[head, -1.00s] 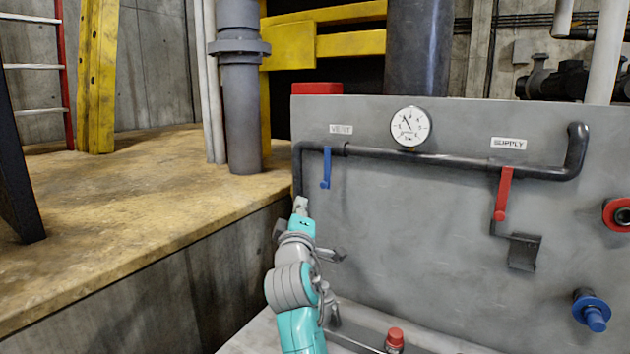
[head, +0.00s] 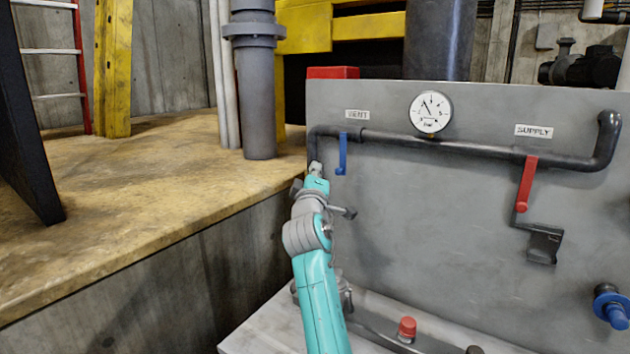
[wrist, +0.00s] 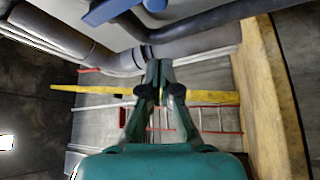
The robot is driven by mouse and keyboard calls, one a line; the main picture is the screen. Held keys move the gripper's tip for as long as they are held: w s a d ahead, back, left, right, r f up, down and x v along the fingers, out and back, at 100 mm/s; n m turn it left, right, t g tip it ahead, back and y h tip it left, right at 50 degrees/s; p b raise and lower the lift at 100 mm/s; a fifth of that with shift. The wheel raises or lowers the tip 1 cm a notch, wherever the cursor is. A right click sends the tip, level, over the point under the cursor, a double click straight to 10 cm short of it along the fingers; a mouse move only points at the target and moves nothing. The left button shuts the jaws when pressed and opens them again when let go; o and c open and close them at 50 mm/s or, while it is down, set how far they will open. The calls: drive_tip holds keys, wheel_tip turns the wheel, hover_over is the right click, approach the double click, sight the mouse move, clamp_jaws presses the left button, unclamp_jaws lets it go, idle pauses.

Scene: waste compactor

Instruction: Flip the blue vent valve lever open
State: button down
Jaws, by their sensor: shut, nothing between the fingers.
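The blue vent valve lever (head: 342,155) hangs straight down from the dark pipe under the VENT label (head: 357,114). It shows as a blue bar at the top of the wrist view (wrist: 108,11), apart from the fingers. My gripper (head: 315,167) is just left of the lever's lower end in the head view, near the pipe's left bend. Its fingers (wrist: 160,66) are closed together with nothing between them. Whether the gripper touches the pipe is not clear in the head view.
The dark pipe (head: 450,146) runs across the grey panel (head: 430,230), with a gauge (head: 430,112) above it. A red supply lever (head: 526,184) hangs at the right. A yellowish ledge (head: 150,200) lies left of my arm. A red knob (head: 407,327) stands below.

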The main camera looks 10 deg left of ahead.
sight(341, 155)
drive_tip(key=shift+w+d+f, duration=0.25)
drive_tip(key=shift+w+d, duration=0.5)
drive_tip(key=shift+w, duration=0.05)
drive_tip(key=shift+w+d+f, duration=0.2)
drive_tip(key=shift+w+d, duration=0.5)
drive_tip(key=shift+w, duration=0.1)
